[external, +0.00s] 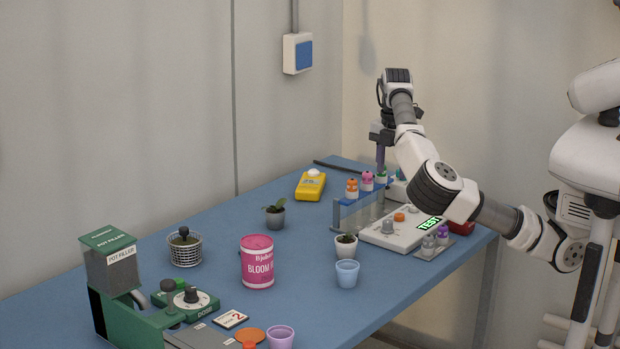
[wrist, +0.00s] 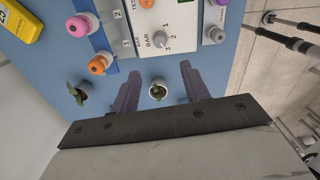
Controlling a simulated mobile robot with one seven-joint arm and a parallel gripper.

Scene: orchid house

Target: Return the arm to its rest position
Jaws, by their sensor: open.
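My gripper (external: 381,158) hangs at the far right end of the blue table, pointing down, above or behind the tube rack (external: 342,213) in the external view. In the wrist view my gripper (wrist: 161,70) has its two dark purple fingers spread well apart. A white pot with a small green plant (wrist: 157,91) shows between them, apart from both and seemingly well below. Nothing is held. My arm is bent and reaches over the table from the right.
The rack holds capped tubes (external: 352,187). A white test device (external: 400,232), a white pot (external: 346,250), a pale blue cup (external: 347,275) and a pink tin (external: 257,265) stand nearby. A yellow meter (external: 310,188) lies farther back. A green pot filler (external: 115,290) stands front left.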

